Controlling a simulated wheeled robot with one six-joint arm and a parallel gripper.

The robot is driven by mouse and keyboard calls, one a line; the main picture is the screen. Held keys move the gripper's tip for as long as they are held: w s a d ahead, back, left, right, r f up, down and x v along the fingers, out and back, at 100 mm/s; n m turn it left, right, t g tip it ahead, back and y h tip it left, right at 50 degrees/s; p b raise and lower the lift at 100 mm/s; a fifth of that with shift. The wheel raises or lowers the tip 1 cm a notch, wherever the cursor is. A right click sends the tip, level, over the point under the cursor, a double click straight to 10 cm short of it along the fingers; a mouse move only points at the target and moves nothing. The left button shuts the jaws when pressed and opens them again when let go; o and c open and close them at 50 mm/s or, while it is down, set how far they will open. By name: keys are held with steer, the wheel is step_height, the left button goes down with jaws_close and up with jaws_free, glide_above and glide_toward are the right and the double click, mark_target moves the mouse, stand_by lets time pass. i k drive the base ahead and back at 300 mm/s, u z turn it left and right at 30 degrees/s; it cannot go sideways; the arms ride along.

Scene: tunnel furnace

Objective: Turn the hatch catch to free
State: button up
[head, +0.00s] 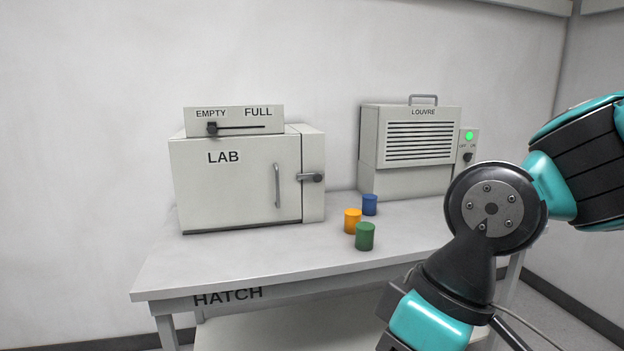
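A light grey box labelled LAB (225,190) stands on the left of the table. Its front door has a vertical grey handle (277,186). A small dark catch (312,178) sits on the strip to the right of that door. It lies roughly level and its left end reaches toward the door's edge. The word HATCH (228,296) is on the table's front edge; I see no separate hatch there. My teal and black arm fills the right side, but its gripper is outside the picture.
A slider panel (234,120) marked EMPTY and FULL tops the box. Blue (370,204), orange (353,220) and green (365,236) cylinders stand right of it. A LOUVRE unit (411,150) with a lit green lamp (469,136) stands behind. The table's (215,262) front left is clear.

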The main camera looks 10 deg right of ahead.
mark_target(317, 177)
steer(key=k, duration=0.6)
steer(key=u, duration=0.55)
steer(key=i, duration=0.5)
steer(key=u, duration=0.5)
steer(key=i, duration=0.8)
steer(key=z, duration=0.95)
steer(key=i, duration=0.65)
steer(key=z, duration=0.7)
